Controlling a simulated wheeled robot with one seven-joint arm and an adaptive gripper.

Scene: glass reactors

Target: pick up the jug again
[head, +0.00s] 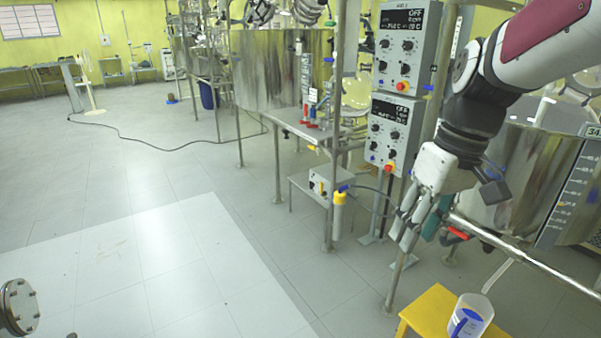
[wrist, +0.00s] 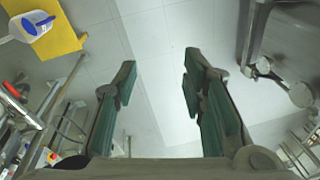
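The jug (head: 471,316) is a translucent white vessel with a blue part, standing on a yellow stool (head: 436,303) at the bottom right of the head view. In the wrist view the jug (wrist: 30,24) shows at the top left on the yellow stool (wrist: 66,35). My gripper (head: 408,232) is above and to the left of the jug, well apart from it, beside a horizontal metal rail. In the wrist view my gripper (wrist: 160,85) has its green-padded fingers spread, with only floor between them.
Grey control boxes (head: 392,133) on a frame and a steel reactor vessel (head: 530,175) stand close by. The open floor (head: 150,260) at left is clear.

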